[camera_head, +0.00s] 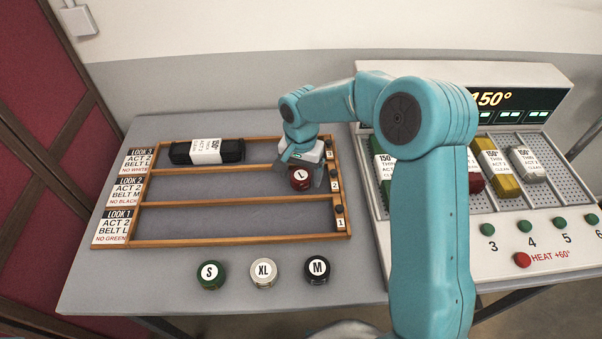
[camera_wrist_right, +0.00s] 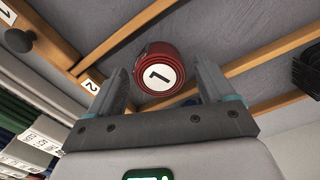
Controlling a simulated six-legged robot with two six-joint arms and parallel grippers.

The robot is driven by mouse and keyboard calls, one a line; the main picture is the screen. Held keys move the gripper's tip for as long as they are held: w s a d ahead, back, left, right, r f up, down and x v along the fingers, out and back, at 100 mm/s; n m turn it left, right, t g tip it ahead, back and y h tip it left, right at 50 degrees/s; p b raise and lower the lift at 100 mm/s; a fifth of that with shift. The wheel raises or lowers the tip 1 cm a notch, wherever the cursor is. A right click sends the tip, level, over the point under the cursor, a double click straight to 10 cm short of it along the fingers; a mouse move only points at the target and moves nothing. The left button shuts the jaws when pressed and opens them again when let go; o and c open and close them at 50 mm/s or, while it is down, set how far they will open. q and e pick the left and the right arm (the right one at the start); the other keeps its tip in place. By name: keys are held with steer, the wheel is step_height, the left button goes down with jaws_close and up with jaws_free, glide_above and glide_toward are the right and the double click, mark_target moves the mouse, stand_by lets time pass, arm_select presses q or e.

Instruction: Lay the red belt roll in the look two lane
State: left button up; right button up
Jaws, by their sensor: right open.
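The red belt roll (camera_head: 299,179), marked L on its white top, sits in the look two lane (camera_head: 215,188), the middle lane of the wooden-edged rack, near its right end. My right gripper (camera_head: 306,175) is above it with its fingers open on either side of it. In the right wrist view, the roll (camera_wrist_right: 160,70) shows just ahead of and between the open fingers (camera_wrist_right: 163,85), with gaps on both sides. The roll appears to rest on the lane's grey floor. My left gripper is not in view.
A black garment roll (camera_head: 180,153) lies in the look three lane. The look one lane (camera_head: 230,220) is empty. Green (camera_head: 210,275), white (camera_head: 263,272) and black (camera_head: 317,270) belt rolls stand in front. A heated machine (camera_head: 540,200) with several rolls is at right.

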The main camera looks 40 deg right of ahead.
mark_target(301, 175)
step_height(301, 175, up, 11)
steer(key=shift+r, duration=0.2)
steer(key=shift+f, duration=0.15)
